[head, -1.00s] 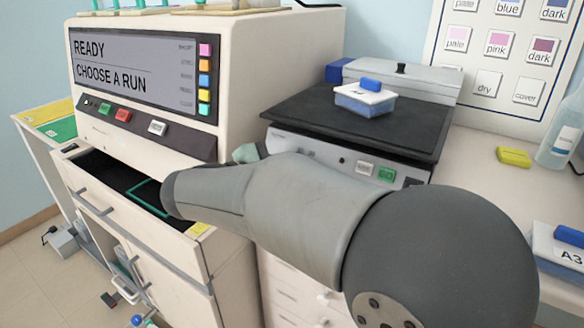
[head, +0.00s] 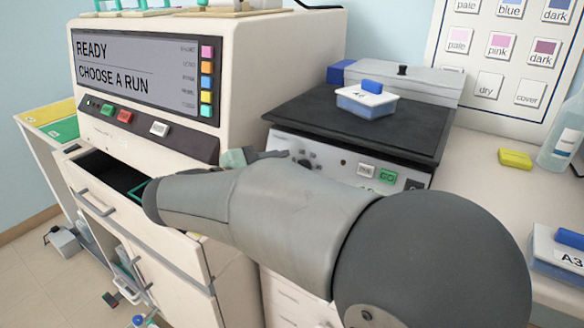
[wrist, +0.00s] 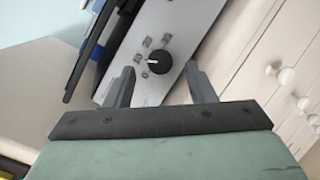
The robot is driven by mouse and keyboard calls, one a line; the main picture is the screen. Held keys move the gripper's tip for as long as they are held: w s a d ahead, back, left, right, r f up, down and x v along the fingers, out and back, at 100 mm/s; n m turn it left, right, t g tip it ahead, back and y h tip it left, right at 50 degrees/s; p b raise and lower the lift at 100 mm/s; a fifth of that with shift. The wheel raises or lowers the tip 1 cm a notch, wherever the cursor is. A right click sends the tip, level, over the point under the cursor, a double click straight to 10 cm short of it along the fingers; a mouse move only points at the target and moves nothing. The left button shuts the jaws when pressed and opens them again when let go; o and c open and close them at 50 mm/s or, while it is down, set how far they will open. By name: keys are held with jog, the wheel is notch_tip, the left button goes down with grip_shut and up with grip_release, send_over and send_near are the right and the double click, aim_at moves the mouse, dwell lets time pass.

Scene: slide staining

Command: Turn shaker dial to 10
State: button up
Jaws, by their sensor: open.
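The shaker (head: 360,110) has a black flat top and a pale front panel. In the head view the dial (head: 305,163) is small and dark at the panel's left. My gripper (wrist: 160,85) is open and empty, its two fingers apart, with the dial seen between and beyond the fingertips. In the head view my gripper (head: 268,155) is partly hidden behind my arm, left of the dial.
A lidded box with a blue handle (head: 366,98) sits on the shaker top. The stainer (head: 200,60) with a lit screen stands at left, an open drawer (head: 105,172) below it. A yellow block (head: 515,159) and a bottle (head: 566,135) stand at right.

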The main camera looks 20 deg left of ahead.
jog(key=p+v, duration=0.2)
jog(key=v, duration=1.2)
jog(key=shift+s+a, duration=0.2)
jog(key=shift+w+d, duration=0.1)
